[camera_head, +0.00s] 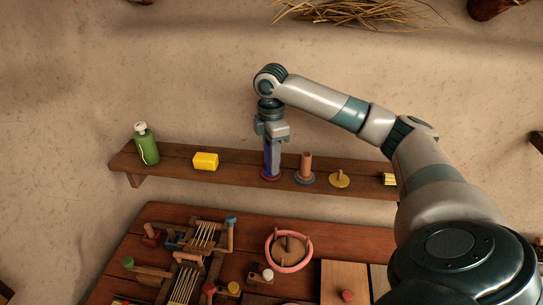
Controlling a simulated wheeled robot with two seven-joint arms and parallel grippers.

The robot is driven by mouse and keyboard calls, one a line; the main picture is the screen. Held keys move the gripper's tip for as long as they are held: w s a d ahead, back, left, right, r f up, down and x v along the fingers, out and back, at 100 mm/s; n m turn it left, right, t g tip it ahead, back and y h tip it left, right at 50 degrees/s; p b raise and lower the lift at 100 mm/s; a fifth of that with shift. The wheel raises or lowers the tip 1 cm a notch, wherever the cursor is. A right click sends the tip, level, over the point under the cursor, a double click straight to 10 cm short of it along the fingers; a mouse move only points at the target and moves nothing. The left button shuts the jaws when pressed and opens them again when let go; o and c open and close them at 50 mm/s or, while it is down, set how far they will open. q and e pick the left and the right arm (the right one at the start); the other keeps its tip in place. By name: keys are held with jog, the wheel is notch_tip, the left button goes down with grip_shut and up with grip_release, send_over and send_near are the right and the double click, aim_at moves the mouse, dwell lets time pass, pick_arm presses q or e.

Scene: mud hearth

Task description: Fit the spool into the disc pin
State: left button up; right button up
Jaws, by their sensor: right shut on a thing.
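My right gripper (271,160) points straight down over the wall shelf, shut on a blue-purple spool (268,158) whose sides its fingers largely cover. The spool stands upright over a dark red disc (271,177) on the shelf. I cannot tell whether it is around that disc's pin or rests on the disc, as the fingers hide the place. To the right, a brown spool (306,161) stands on a grey-blue disc (304,178). Further right, a yellow disc (334,183) has a bare short upright pin. My left gripper is not in view.
A green bottle (147,150) and a yellow block (205,161) stand on the shelf (235,171) to the left. A small yellow bundle (389,179) is at the right, beside my arm. Below, a table (340,240) holds a pink ring tray (270,252) and wooden gadgets.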

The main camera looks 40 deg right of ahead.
jog(key=shift+f, duration=0.15)
jog(key=o, duration=1.1)
jog(key=shift+c, duration=0.2)
jog(key=shift+r+b, duration=0.5)
jog(key=shift+r, duration=0.2)
notch_tip(320, 180, up, 4)
jog(key=shift+f+b, duration=0.2)
jog(key=shift+b, duration=0.7)
notch_tip(320, 180, up, 7)
jog(key=shift+r, duration=0.1)
